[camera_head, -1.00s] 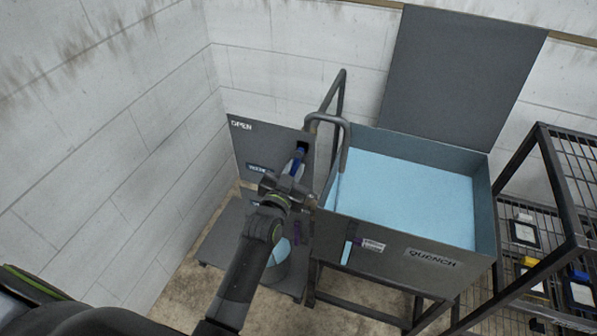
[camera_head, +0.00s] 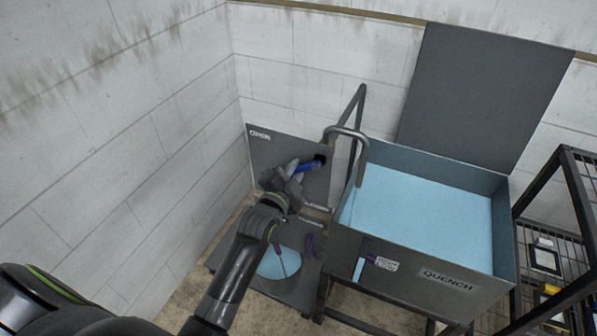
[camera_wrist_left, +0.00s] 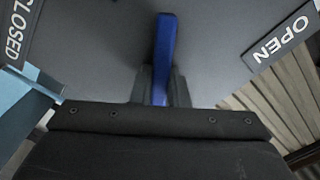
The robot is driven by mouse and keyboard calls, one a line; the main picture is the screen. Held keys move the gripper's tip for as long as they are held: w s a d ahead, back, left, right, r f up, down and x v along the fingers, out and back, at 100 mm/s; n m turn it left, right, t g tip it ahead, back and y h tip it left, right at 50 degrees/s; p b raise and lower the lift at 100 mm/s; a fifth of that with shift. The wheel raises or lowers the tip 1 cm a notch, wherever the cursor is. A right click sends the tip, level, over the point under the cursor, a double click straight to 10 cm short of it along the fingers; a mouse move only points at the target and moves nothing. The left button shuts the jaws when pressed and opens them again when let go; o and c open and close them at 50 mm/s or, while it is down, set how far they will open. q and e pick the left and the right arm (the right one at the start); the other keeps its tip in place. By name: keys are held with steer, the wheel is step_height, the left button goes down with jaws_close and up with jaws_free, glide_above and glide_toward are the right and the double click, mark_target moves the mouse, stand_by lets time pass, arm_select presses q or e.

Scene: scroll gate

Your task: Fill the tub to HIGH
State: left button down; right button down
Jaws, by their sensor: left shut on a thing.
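The grey tub marked QUENCH (camera_head: 425,284) holds light-blue liquid (camera_head: 430,215). A curved grey spout (camera_head: 347,131) hangs over the tub's left side. Left of it, a grey panel (camera_head: 262,153) carries a blue lever (camera_head: 309,167), now slanting leftward. My left gripper (camera_head: 292,174) is shut on the lever, which also shows upright between the fingers in the left wrist view (camera_wrist_left: 164,55), between the words OPEN and CLOSED.
The tub's raised lid (camera_head: 485,90) stands behind it. A dark rack (camera_head: 575,190) stands right; a pale block wall (camera_head: 110,150) is at left.

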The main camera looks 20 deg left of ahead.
arm_select(q)
steer(key=shift+r, duration=0.25)
stand_by(0.3)
steer(key=c, duration=1.4)
jaws_free()
steer(key=shift+w+f, duration=0.1)
steer(key=s+b, duration=0.5)
steer(key=s, duration=1.2)
steer(key=shift+s+a, duration=0.25)
steer(key=shift+a, duration=0.05)
